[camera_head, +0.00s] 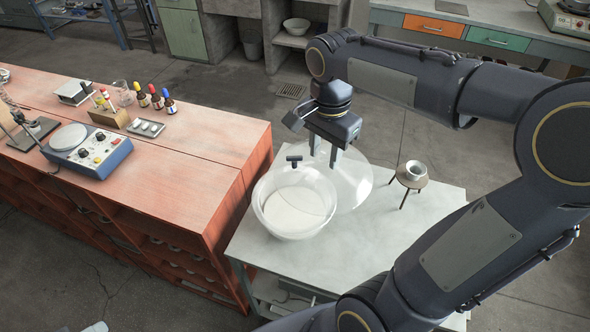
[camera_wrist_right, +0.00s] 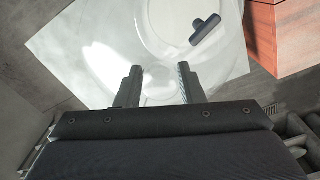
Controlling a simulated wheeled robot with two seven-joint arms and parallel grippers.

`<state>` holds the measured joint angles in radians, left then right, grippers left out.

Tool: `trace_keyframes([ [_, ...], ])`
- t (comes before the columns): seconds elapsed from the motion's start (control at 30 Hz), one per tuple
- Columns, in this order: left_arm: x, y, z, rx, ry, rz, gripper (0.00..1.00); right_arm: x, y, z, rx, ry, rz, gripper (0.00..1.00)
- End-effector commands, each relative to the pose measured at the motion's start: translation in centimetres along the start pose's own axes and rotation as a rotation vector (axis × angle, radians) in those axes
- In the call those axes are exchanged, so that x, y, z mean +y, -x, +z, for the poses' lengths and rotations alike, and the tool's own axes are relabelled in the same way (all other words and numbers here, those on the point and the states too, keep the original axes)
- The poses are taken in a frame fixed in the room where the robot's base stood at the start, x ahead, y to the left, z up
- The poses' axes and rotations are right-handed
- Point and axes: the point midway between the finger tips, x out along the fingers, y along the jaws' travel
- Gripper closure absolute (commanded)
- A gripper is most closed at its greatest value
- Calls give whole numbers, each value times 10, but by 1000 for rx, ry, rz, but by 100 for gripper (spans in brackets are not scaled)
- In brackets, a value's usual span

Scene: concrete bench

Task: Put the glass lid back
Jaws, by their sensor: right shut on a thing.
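The clear glass bowl (camera_head: 266,213) stands on the grey-white table, with a pale round plate inside. The clear glass lid (camera_head: 358,185) shows as a large see-through disc to the right of the bowl, partly behind its rim. My right gripper (camera_head: 326,157) points down over the lid's upper left part and is shut on it; the exact grip is hard to see through the glass. A dark T-shaped piece (camera_head: 293,160) sits at the bowl's far rim. In the right wrist view, the fingers (camera_wrist_right: 157,88) stand before clear glass. My left gripper is not in view.
A small metal vessel on a tripod (camera_head: 414,172) stands on the table (camera_head: 390,225) to the right. A red bench (camera_head: 190,170) with a hotplate (camera_head: 88,150), dropper bottles (camera_head: 155,98) and a small tray (camera_head: 146,127) lies to the left. The table's front right is clear.

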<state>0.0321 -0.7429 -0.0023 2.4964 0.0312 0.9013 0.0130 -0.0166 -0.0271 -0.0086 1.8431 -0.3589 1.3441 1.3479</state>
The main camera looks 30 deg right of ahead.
Motion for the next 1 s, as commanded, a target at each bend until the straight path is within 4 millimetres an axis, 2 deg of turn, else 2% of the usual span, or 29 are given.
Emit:
trace_keyframes([
  [0.07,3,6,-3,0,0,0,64,-18,-6,8,-1,5,3,100],
  [0.2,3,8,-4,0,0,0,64,-37,-34,15,0,2,4,100],
  [0.4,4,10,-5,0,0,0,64,-54,-56,21,0,-1,0,100],
  [0.57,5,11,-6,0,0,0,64,-61,-66,24,0,0,1,100],
  [0.7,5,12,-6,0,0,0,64,-61,-86,24,1,-1,3,100],
  [0.8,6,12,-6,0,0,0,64,-61,-95,24,1,-2,-1,100],
  [1.0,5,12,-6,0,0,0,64,-61,-96,24,1,-2,-3,100],
])
